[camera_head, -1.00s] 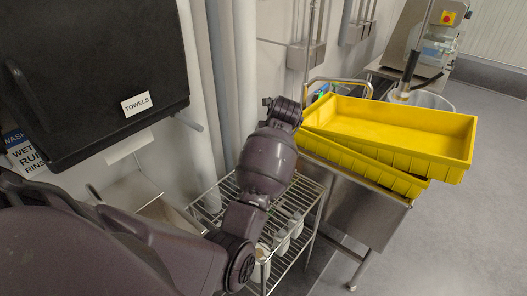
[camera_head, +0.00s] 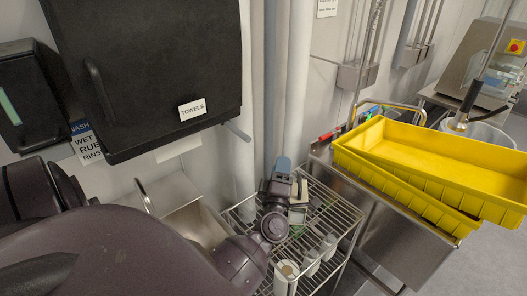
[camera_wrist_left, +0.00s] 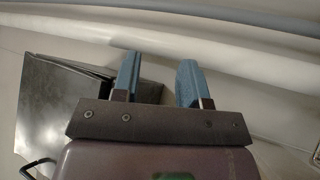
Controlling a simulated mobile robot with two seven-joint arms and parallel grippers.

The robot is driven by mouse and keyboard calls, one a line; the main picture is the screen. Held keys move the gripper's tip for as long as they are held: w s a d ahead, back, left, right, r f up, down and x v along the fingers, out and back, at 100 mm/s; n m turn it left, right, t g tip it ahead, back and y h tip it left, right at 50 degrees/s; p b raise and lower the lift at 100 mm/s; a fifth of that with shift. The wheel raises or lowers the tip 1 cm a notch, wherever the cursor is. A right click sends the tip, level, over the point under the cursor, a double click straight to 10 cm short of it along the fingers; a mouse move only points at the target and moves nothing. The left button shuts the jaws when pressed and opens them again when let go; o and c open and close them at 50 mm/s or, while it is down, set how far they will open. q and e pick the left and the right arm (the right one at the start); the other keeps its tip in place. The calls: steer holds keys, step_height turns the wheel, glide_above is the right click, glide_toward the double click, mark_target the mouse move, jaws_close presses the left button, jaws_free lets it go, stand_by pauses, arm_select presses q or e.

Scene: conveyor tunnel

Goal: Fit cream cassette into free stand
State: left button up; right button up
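My left gripper (camera_head: 283,165) is over the wire rack (camera_head: 338,207), its blue fingertips showing at the rack's back left. In the left wrist view its two blue fingers (camera_wrist_left: 160,78) stand apart with nothing visible between them. Small cream and dark pieces (camera_head: 299,190) sit right beside the gripper on the rack's top. They are too small and covered to tell cassette from stand. My left arm hides part of the rack's left side. My right gripper is not in view.
A sink (camera_head: 196,222) lies left of the rack under the black towel dispenser (camera_head: 150,70). Stacked yellow trays (camera_head: 430,165) rest on a steel cart to the right. Pipes and wall are close behind the rack.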

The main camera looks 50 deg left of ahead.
arm_select(q)
steer(key=s+d+f+m+g+h, duration=0.3)
steer(key=s+d+f+m+h, duration=0.2)
steer(key=s+f+m, duration=0.4)
steer(key=s+d+f+m+g+h, duration=0.3)
steer(key=s+d+f+m+h, duration=0.3)
steer(key=f+m, duration=0.5)
steer(key=s+m+h, duration=0.1)
steer(key=s+m, duration=0.1)
steer(key=m, duration=0.1)
steer(key=shift+s+d+f+g+h, duration=0.25)
steer(key=shift+s+d+g+h, duration=0.05)
steer(key=shift+s+g+h, duration=0.1)
